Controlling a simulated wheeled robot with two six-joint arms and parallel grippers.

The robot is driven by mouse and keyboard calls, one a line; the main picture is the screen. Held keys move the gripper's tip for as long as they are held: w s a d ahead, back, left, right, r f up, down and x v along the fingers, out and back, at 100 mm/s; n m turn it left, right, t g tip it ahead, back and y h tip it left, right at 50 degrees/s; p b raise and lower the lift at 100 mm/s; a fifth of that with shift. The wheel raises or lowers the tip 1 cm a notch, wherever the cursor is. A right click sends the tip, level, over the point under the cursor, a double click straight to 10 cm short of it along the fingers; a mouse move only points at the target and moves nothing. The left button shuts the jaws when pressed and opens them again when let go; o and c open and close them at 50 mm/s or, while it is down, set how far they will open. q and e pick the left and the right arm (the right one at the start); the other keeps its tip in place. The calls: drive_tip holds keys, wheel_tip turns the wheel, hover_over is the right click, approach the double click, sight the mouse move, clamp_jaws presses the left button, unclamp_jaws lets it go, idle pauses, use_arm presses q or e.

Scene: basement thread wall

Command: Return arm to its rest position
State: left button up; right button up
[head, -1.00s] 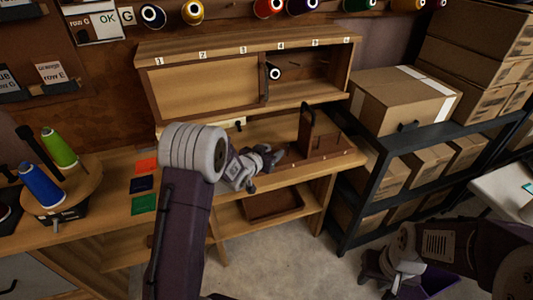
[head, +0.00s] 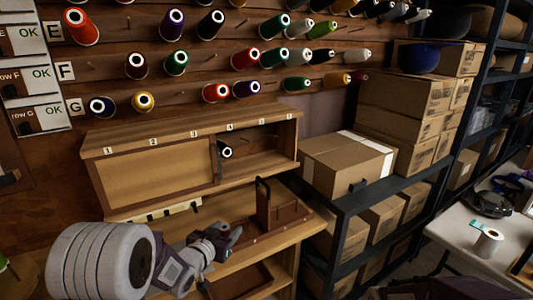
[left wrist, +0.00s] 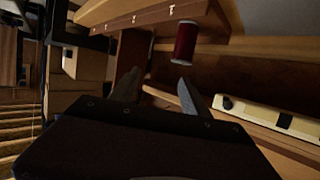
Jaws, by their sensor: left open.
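My left arm comes in at the bottom left of the head view. My left gripper (head: 226,236) is at the cabinet's lower ledge, just left of the brown wooden tray with an upright handle (head: 282,222). In the left wrist view its two fingers (left wrist: 157,84) are apart with nothing between them. A dark red spool (left wrist: 185,42) is beyond the fingertips, apart from them. In the head view a dark spool with a white end (head: 225,152) sits in the cabinet's open part. Only a part of my right arm shows at the bottom edge; its gripper is out of view.
The wooden cabinet (head: 155,184) with a numbered top edge stands in front of my left arm. Spools hang on the wall pegs above. Cardboard boxes (head: 345,165) fill a dark shelf (head: 350,205) to the right. A white table (head: 455,232) is at the far right.

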use_arm(q)
drive_tip(key=s+f+n+g+y, duration=0.1)
drive_tip(key=s+f+g, duration=0.3)
drive_tip(key=s, duration=0.5)
drive_tip(key=s+a+f+n+g+y, duration=0.1)
drive_tip(key=s+f+g, duration=0.3)
drive_tip(key=s, duration=0.5)
drive_tip(key=s+f+n+g+y, duration=0.1)
drive_tip(key=s+f+g, duration=0.25)
drive_tip(key=s, duration=0.45)
wheel_tip(320, 180, up, 14)
drive_tip(key=g+p, duration=0.1)
drive_tip(key=p, duration=1.3)
drive_tip(key=shift+s+a+r, duration=0.15)
drive_tip(key=shift+s+r, duration=0.1)
drive_tip(key=shift+s, duration=0.2)
